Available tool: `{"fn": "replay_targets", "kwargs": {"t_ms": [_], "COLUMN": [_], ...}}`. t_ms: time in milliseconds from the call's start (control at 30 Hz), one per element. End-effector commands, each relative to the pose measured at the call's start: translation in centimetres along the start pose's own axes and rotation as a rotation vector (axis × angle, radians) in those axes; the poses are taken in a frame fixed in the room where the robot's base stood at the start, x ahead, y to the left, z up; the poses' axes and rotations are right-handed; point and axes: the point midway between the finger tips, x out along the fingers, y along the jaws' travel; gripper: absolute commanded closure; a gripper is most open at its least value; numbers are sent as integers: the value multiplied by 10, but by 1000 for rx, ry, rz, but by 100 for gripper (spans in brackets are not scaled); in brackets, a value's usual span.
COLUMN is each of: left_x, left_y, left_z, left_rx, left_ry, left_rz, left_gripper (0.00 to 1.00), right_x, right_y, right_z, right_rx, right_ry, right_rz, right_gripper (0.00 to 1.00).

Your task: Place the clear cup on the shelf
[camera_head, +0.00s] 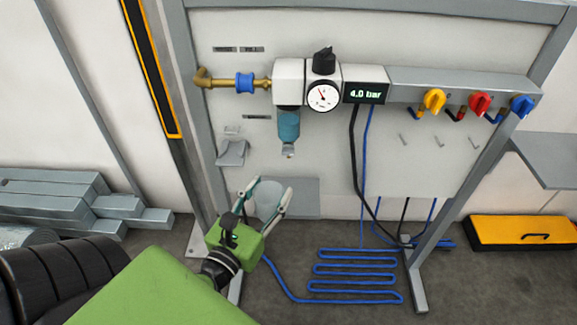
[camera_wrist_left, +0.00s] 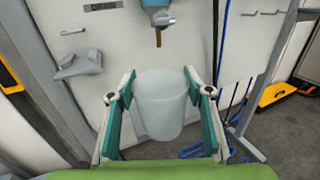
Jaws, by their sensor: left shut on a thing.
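The clear cup (camera_wrist_left: 161,106) is a translucent whitish beaker, upright between the fingers of my left gripper (camera_wrist_left: 160,110) in the left wrist view. The teal finger pads lie against its two sides. In the head view the same cup (camera_head: 268,198) and gripper (camera_head: 269,196) are in front of the panel's lower left. The gripper is below the blue filter bowl (camera_head: 289,125). My right gripper is not in view.
A grey bracket (camera_head: 232,152) sits on the panel left of the filter bowl. A pressure gauge (camera_head: 323,97) and coloured valves (camera_head: 480,102) are above. Blue hose (camera_head: 355,275) coils on the floor. A yellow case (camera_head: 525,233) is at the right.

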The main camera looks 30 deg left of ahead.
Motion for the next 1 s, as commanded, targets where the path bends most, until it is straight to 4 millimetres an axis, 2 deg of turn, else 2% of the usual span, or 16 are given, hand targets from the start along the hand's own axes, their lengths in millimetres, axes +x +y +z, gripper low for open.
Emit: {"fn": "replay_targets", "kwargs": {"t_ms": [33, 200, 333, 500, 767, 867, 1000], "left_x": [10, 33, 60, 88, 107, 106, 106], "left_y": [-1, 0, 0, 0, 0, 0, 0], "left_z": [6, 5, 5, 2, 2, -8, -20], "left_rx": [1, 2, 3, 2, 2, 0, 0], "left_ry": [-4, -2, -4, -2, -2, 1, 1], "left_rz": [-3, -2, -2, -2, 0, 0, 0], "left_gripper": [70, 70, 70, 70, 70, 70, 70], "right_x": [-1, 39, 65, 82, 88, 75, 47], "right_y": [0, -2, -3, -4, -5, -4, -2], "right_z": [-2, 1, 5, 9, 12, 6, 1], "right_rx": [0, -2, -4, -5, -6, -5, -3], "right_ry": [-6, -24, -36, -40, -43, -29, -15], "right_rz": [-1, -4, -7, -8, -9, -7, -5], "right_gripper": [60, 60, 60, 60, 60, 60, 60]}}
